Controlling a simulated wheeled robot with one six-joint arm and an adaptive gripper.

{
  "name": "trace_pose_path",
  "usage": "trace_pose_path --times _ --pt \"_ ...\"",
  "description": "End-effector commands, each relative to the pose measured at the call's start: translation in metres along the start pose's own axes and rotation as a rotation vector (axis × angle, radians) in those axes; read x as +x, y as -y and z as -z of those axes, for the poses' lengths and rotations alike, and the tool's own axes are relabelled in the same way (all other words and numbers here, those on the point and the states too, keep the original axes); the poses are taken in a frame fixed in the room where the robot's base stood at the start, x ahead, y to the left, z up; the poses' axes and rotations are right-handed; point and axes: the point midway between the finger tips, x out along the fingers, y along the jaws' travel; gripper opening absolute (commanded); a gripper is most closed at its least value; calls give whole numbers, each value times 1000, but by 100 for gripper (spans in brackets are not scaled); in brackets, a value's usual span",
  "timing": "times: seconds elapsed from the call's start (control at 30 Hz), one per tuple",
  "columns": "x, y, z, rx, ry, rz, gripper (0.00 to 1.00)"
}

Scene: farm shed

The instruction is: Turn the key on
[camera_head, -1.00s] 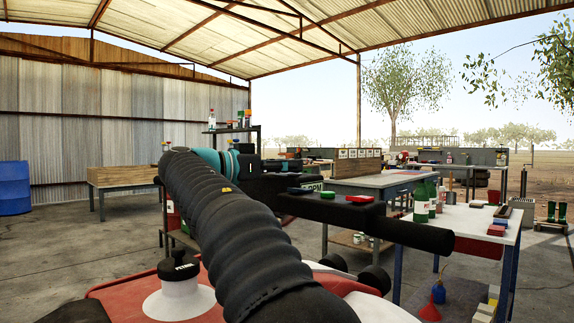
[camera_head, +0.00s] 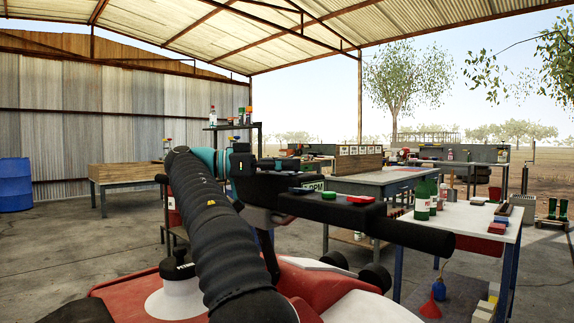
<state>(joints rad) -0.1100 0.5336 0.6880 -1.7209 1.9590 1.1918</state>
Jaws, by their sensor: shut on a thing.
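The black console (camera_head: 345,211) of a red machine (camera_head: 330,287) is in front of me, with a red button (camera_head: 360,199), a green button (camera_head: 329,195) and an RPM label (camera_head: 313,186). My arm comes up from the bottom centre and bends right at its teal joint. My gripper (camera_head: 262,190) is at the left end of the console, dark against dark. Its fingertips are hard to make out. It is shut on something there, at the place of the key. The key itself is hidden, so its turn angle cannot be told.
A black handle bar (camera_head: 425,237) sticks out right of the console. A white-topped table (camera_head: 475,221) with green bottles (camera_head: 422,200) stands at the right. A grey workbench (camera_head: 385,180) is behind. A blue drum (camera_head: 14,185) stands far left. The concrete floor at left is clear.

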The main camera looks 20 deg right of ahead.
Motion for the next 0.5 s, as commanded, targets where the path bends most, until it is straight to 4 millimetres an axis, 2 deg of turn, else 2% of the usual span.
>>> trace_pose_path --times 0.07,0.1,0.17,0.5 --pt "0 0 2 2 -2 3 0" --pt "0 0 2 2 -2 3 43" --pt "0 0 1 2 -2 3 58" --pt "0 0 0 1 0 1 58"
